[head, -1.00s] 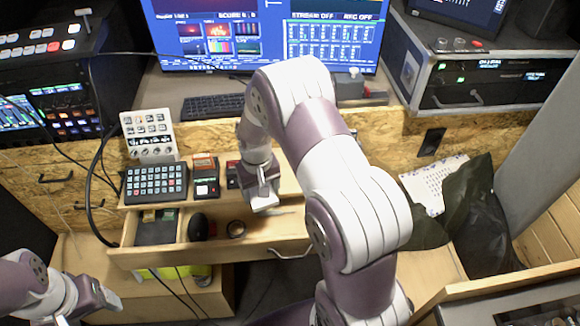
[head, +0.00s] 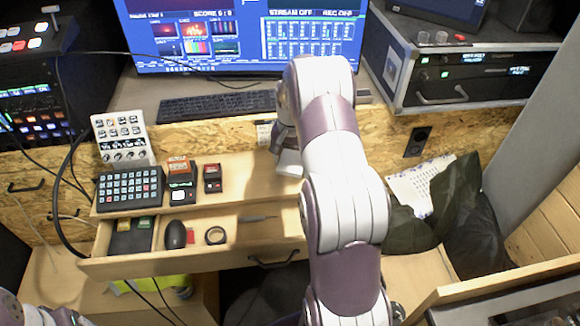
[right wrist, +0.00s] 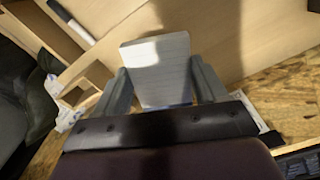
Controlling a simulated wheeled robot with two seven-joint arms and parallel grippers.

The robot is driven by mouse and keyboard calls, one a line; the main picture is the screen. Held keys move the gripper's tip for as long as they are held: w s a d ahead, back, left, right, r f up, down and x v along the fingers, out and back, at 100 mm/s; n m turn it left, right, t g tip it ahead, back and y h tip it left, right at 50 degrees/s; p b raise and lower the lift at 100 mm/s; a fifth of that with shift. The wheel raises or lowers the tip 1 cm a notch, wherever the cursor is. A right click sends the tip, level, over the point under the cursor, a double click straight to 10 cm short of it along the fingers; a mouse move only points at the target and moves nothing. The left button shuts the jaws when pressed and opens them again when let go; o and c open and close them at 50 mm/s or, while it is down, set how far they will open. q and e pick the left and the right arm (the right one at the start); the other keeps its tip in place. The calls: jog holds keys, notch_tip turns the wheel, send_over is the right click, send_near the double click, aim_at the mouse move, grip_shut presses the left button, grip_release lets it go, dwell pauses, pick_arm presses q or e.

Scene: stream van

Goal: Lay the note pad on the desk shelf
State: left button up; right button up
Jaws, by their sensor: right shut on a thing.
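My right gripper (head: 287,158) is shut on the note pad, a pale, flat block. The note pad shows between the two fingers in the right wrist view (right wrist: 158,72); in the head view it is mostly hidden by the gripper. The gripper is over the right part of the light wooden desk shelf (head: 240,182), near the chipboard back panel. The shelf also shows behind the pad in the right wrist view (right wrist: 255,35). I cannot tell whether the pad touches it. Of my left gripper (head: 62,318), only a part shows at the lower left edge; its fingertips are cut off.
A button keypad (head: 130,188), an orange-topped box (head: 178,168) and a small dark red device (head: 212,178) stand on the shelf's left half. Below, an open drawer (head: 255,237) holds a mouse (head: 175,235), a tape ring (head: 215,235) and a pen (head: 258,218).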

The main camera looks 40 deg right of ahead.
aim_at(291, 162)
notch_tip(291, 162, down, 4)
jog(key=shift+r, duration=0.25)
jog(key=shift+w+f, duration=0.15)
jog(key=shift+f, duration=0.2)
jog(key=o, duration=1)
jog(key=shift+f, duration=0.15)
jog(key=shift+o, duration=0.2)
